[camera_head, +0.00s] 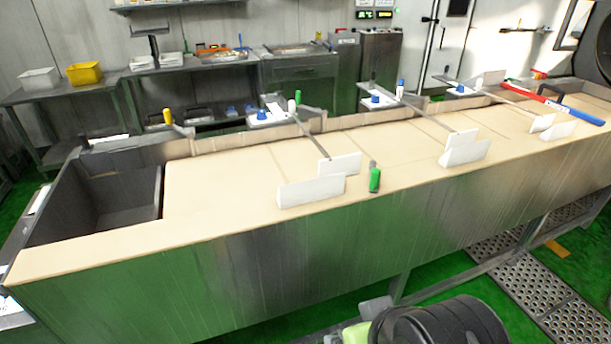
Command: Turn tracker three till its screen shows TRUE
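I cannot make out a tracker marked three, and no screen with the word TRUE can be read. Two small dark displays with green marks, a left one (365,15) and a right one (384,14), hang on the back wall. They are too small to read. My gripper's fingers do not show. A dark ribbed round part (440,326) with a pale green piece beside it shows at the bottom edge; I cannot tell whether it is mine.
A long beige-topped metal table (215,205) spans the view, with a sunken basin (112,200) at left. White paddles (312,190), a green-handled tool (375,180) and a red-and-blue bar (560,105) lie on it. Perforated steps (545,290) stand at lower right on green floor.

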